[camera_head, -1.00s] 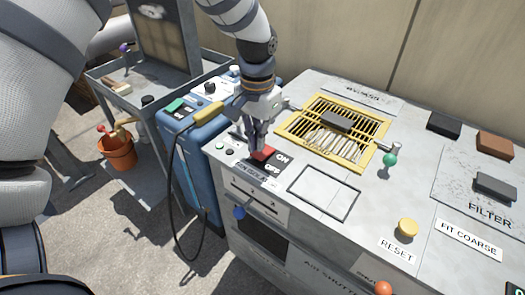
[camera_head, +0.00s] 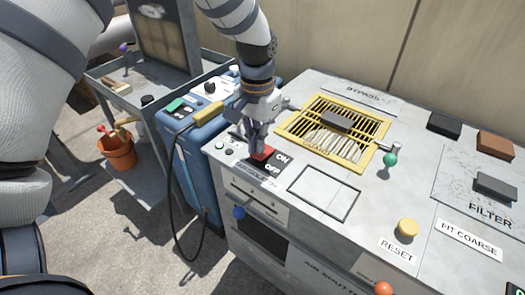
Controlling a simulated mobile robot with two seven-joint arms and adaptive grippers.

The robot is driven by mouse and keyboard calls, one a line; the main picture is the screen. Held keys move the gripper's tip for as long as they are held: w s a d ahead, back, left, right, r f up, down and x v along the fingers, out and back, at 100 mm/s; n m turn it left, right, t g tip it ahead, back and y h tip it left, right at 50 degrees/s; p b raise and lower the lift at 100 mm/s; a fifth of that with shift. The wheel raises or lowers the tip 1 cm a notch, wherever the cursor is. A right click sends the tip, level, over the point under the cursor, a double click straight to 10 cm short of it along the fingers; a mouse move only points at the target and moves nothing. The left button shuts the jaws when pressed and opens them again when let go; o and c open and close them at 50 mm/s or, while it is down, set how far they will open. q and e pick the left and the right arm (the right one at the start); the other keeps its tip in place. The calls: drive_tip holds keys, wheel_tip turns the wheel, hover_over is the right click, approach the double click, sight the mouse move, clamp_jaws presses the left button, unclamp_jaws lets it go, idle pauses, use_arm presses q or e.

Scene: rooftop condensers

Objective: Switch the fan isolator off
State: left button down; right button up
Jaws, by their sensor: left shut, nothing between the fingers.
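The fan isolator is a black plate (camera_head: 272,167) marked ON and OFF, with a red switch (camera_head: 262,153), at the left front of the grey unit top. My left gripper (camera_head: 255,150) points down at the red switch. Its fingers are shut and empty, with the tips at or very near the switch. They partly cover the switch, so I cannot tell its position or whether they touch it. My right gripper does not show.
A yellow guard grille (camera_head: 337,130) with a dark handle lies behind the isolator. A green knob (camera_head: 390,159) and a yellow RESET button (camera_head: 408,228) are to the right. A blue machine (camera_head: 195,150) with a hanging black hose stands left. An empty outlined panel (camera_head: 323,192) is clear.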

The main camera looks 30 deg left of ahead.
sight(258, 155)
use_arm(q)
drive_tip(key=shift+f, duration=1.05)
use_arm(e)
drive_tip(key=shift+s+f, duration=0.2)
use_arm(q)
drive_tip(key=shift+s+r, duration=0.1)
drive_tip(key=shift+r+p, duration=1)
drive_tip(key=shift+r, duration=2.5)
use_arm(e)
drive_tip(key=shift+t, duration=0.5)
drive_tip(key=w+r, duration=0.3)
use_arm(q)
drive_tip(key=shift+f, duration=0.1)
